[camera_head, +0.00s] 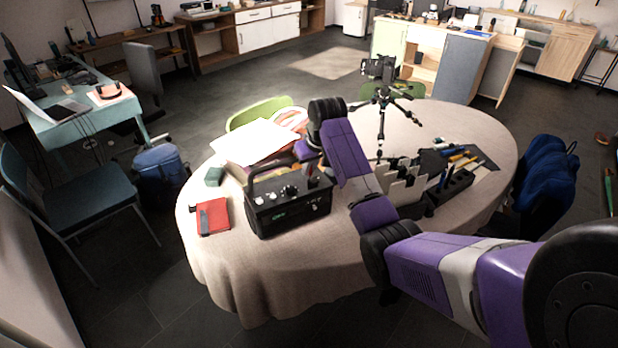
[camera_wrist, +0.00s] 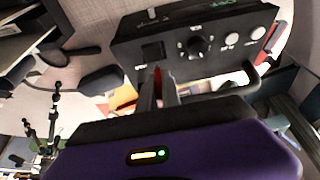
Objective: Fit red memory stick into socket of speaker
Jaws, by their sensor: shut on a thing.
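The speaker (camera_head: 290,208) is a black box with a handle, standing on the round table. In the wrist view its panel (camera_wrist: 222,42) shows a knob, pale round buttons and a dark square recess (camera_wrist: 152,52); I cannot tell whether that recess is the socket. My gripper (camera_wrist: 165,86) is shut on the red memory stick (camera_wrist: 157,74), of which only a thin red strip shows between the fingers. The stick is near the panel edge, close to the dark recess; I cannot tell whether it touches. In the head view the fingertips are unclear above the speaker's top.
A red notebook (camera_head: 212,216) lies left of the speaker, and a white sheet (camera_head: 256,142) behind it. To the right stand a rack of cards (camera_head: 402,184) and a dark tool holder (camera_head: 452,186). A camera tripod (camera_head: 381,125) stands behind. The cloth in front is clear.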

